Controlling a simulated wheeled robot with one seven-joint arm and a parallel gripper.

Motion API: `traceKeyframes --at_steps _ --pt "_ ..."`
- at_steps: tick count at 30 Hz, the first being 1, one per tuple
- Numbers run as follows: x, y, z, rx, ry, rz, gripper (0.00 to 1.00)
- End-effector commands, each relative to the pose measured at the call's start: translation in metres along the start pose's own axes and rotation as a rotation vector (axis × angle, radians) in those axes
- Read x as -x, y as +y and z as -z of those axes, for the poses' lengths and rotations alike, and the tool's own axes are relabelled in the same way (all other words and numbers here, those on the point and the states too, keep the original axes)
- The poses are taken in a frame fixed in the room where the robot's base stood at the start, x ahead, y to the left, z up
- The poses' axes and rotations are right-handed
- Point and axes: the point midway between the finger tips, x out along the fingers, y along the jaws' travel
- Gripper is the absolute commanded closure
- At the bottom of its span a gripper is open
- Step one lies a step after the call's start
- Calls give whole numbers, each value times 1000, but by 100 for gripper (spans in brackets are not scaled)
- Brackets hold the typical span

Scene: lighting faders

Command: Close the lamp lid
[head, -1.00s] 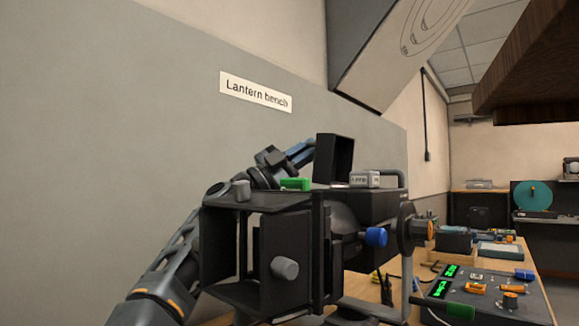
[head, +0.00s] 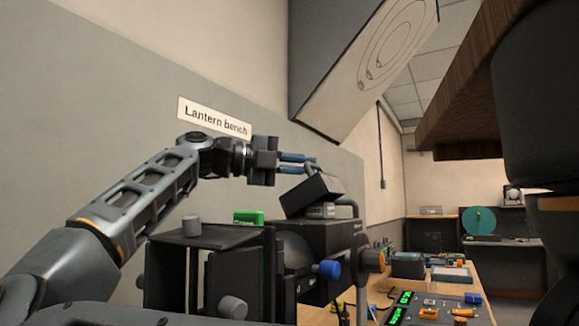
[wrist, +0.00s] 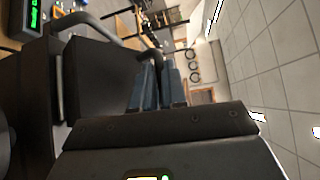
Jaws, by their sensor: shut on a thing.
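The lamp lid (head: 312,194) is a black shallow box-shaped cover on top of the black lantern housing (head: 322,243). It stands tilted, partly raised above the housing. My gripper (head: 312,165) has its blue fingers at the lid's upper edge, reaching in from the left. In the wrist view the blue fingers (wrist: 160,88) are close together, beside a dark panel (wrist: 97,80) that appears to be the lid. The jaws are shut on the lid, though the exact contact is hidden.
A green block (head: 248,217) sits on the lantern's left part. A small pale labelled box (head: 321,211) is just below the lid. A blue knob (head: 329,269) sticks out at the side. A control desk (head: 437,309) is at the lower right. A large slanted panel (head: 370,65) hangs above.

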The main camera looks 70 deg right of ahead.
Motion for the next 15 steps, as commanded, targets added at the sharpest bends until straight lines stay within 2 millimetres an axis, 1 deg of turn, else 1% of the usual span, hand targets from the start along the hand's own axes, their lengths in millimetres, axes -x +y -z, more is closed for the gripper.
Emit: traceKeyframes --at_steps 6,15 --pt "-14 4 16 -138 5 -139 100" --pt "-28 13 29 -280 10 -280 100"
